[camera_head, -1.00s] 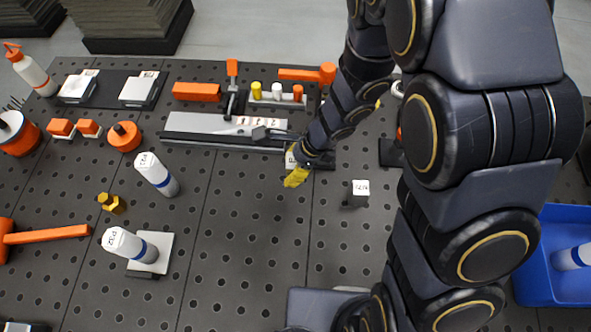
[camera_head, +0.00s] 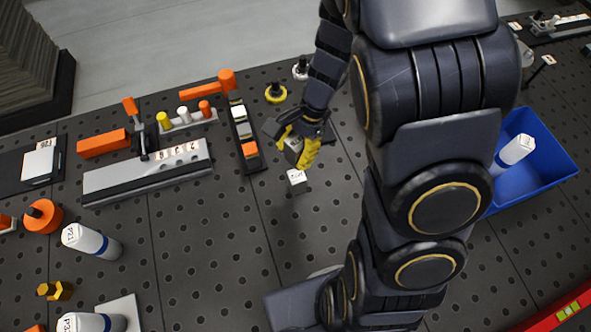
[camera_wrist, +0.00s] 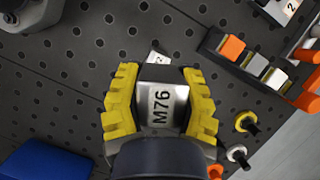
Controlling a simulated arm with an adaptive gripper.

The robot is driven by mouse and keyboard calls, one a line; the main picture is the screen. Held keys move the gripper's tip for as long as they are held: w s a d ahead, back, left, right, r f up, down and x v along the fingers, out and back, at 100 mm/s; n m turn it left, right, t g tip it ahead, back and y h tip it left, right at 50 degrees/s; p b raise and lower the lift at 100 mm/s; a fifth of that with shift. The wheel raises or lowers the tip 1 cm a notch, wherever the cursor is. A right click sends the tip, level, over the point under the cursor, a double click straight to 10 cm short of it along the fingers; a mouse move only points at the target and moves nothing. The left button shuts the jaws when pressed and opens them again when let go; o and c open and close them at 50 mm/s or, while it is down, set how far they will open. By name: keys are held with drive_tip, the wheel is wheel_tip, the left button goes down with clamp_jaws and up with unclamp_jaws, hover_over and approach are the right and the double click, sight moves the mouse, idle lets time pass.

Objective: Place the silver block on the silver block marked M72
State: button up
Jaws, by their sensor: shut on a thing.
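My gripper (camera_head: 300,148) has yellow fingers shut on a silver block (camera_wrist: 160,108). In the wrist view the block's top label reads M76. In the head view my fingers partly hide the held block. A small silver block (camera_head: 297,177) with a white label on top stands on the perforated table, just in front of my gripper in the head view. Its label is too small to read there. In the wrist view, only a labelled corner of it (camera_wrist: 158,57) shows past the held block. The two blocks look close; I cannot tell the height between them.
A dark rack of small coloured blocks (camera_head: 242,133) stands left of my gripper. Left of it lies a long silver fixture (camera_head: 150,176) with labelled blocks. A blue bin (camera_head: 535,165) with a bottle is at the right. The table in front of the small block is clear.

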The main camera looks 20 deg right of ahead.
sight(294, 178)
drive_tip(key=shift+f, duration=3.6)
drive_tip(key=o, duration=1)
drive_tip(key=shift+f, duration=0.1)
drive_tip(key=v, duration=1.1)
drive_tip(key=s+a+r+n+h, duration=0.2)
drive_tip(key=s+r+n, duration=0.4)
drive_tip(key=s, duration=0.2)
drive_tip(key=s+a+r+n+h, duration=0.1)
drive_tip(key=s+r+n+h, duration=0.1)
drive_tip(key=s+r+n, duration=0.4)
drive_tip(key=s+n, duration=0.1)
drive_tip(key=s, duration=0.2)
drive_tip(key=shift+s+a+r, duration=0.25)
drive_tip(key=shift+a+r, duration=0.1)
drive_tip(key=shift+a, duration=0.05)
